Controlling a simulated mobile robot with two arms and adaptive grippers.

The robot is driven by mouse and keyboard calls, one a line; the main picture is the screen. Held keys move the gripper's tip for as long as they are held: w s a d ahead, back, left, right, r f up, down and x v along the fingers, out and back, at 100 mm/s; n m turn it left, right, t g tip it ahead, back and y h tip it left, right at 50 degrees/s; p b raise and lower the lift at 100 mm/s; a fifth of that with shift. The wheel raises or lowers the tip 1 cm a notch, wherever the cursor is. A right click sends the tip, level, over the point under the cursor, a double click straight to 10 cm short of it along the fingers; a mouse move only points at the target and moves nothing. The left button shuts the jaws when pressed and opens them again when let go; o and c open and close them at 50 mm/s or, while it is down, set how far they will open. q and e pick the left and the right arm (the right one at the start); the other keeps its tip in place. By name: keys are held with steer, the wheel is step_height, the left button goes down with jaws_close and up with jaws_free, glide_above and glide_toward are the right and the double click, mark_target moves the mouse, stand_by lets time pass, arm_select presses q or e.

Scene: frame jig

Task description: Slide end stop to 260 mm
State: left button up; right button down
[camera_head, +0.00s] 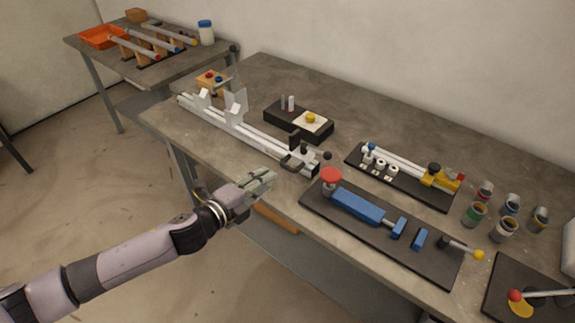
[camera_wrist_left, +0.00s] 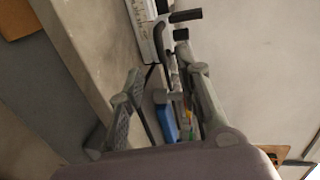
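A long white rail (camera_head: 262,142) with upright V-shaped supports lies along the table's front left part. A dark end stop (camera_head: 298,157) with a black lever and round knob sits at the rail's right, near end. In the left wrist view, the rail's scale (camera_wrist_left: 141,20) shows at the top, with a black handle (camera_wrist_left: 185,15) beside it; the numbers are too small to read. My left gripper (camera_head: 272,180) is just short of the rail's near end, by the table's front edge. Its fingers (camera_wrist_left: 167,73) are apart with nothing held between them. My right gripper is out of view.
A black board with a blue clamp (camera_head: 358,208) and red knob lies right of the rail. Behind the rail stands a black block with a yellow button (camera_head: 311,118). Several small cups (camera_head: 509,205) stand at the right. A second table (camera_head: 160,68) is at the back left.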

mark_target(287, 169)
arm_select(q)
steer(key=x, duration=1)
steer(key=shift+w+d+f, duration=0.15)
steer(key=shift+w, duration=0.05)
steer(key=shift+c, duration=0.2)
steer(key=c, duration=0.7)
steer(key=shift+s+f, duration=0.1)
steer(key=shift+f, duration=0.05)
